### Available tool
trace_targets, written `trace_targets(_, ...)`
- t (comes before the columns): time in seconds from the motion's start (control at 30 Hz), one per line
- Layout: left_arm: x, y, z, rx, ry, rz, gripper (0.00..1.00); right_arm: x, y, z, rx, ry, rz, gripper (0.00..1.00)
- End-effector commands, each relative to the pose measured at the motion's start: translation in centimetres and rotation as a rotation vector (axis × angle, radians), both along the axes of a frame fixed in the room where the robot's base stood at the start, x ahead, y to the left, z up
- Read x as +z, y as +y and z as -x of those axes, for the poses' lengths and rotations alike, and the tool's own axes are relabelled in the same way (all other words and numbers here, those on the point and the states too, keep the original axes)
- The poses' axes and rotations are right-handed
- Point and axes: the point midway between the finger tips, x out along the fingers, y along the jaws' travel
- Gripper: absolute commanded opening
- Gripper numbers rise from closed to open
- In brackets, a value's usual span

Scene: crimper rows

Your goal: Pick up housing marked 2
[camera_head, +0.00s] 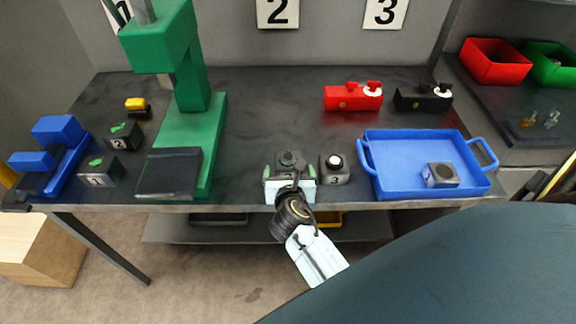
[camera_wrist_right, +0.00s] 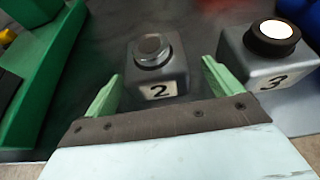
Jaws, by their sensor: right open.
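The housing marked 2 is a grey block with a round dark cap on top and a white 2 label on its front. It shows in the right wrist view (camera_wrist_right: 157,75) and in the head view (camera_head: 289,158), upright on the table near the front edge. My right gripper (camera_head: 289,172) is open, with its green fingers on either side of this housing; they also show in the right wrist view (camera_wrist_right: 160,88). A gap shows between the fingers and the block there. The housing marked 3 (camera_head: 334,171) stands close to the right finger. My left gripper is not in view.
A blue tray (camera_head: 410,137) at right holds another grey housing (camera_head: 440,175). A green press (camera_head: 190,125) stands at left, near dark blocks marked 1 (camera_head: 100,172) and 2 (camera_head: 122,137). Red (camera_head: 353,97) and black (camera_head: 423,98) blocks stand behind. The table middle is clear.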

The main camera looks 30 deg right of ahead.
Motion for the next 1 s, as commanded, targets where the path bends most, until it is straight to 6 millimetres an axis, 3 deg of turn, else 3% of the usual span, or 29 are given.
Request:
trace_targets(0.23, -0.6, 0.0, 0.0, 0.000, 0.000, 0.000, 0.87, -1.3, -1.4, -2.9, 0.001, -0.002, -0.001, 0.91)
trace_targets(0.53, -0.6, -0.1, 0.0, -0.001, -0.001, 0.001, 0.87, -1.4, -1.6, -3.2, 0.001, -0.001, -0.001, 0.90)
trace_targets(1.0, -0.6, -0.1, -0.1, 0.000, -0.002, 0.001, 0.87, -1.3, -1.6, -3.1, 0.001, -0.001, -0.001, 0.28)
